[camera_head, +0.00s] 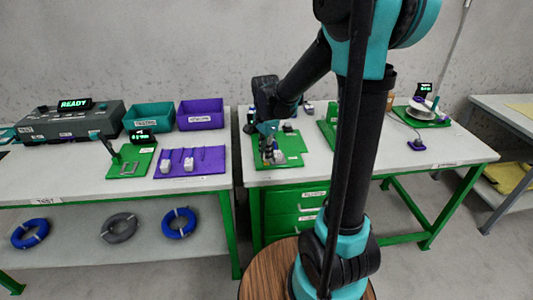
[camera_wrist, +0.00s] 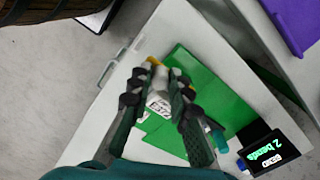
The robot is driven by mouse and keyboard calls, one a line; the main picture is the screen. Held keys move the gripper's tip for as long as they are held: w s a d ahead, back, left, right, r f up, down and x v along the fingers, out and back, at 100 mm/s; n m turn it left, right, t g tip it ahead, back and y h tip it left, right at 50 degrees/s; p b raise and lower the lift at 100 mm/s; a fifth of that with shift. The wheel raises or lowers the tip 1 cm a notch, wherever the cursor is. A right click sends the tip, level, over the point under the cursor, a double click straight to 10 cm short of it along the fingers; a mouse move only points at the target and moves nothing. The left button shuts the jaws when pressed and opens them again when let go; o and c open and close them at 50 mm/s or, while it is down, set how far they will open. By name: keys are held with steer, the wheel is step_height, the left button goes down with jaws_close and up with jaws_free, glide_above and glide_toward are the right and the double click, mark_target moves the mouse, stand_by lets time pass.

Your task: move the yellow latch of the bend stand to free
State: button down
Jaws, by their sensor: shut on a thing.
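The bend stand is on a green board (camera_head: 291,144) on the right-hand bench; in the wrist view the board (camera_wrist: 215,98) lies under my fingers. A pale, labelled block (camera_wrist: 158,100) of the stand shows between the fingers. The yellow latch (camera_wrist: 153,60) shows as a small yellow piece at the fingertips, partly hidden by them. My gripper (camera_wrist: 157,78) reaches down to the stand, its fingertips a little apart and closed on the latch, though the contact itself is hard to see. In the head view my gripper (camera_head: 269,152) is low over the board.
A small display (camera_wrist: 263,150) reading "2 bends" stands by the board. A purple tray (camera_head: 190,162) with white pieces lies on the left bench. A board with a white reel (camera_head: 421,111) is at the far right. Bare bench top shows right of my arm.

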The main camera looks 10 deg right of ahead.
stand_by(0.3)
steer(key=c, duration=1.4)
jaws_free()
step_height(320, 180, up, 12)
steer(key=shift+s, duration=0.1)
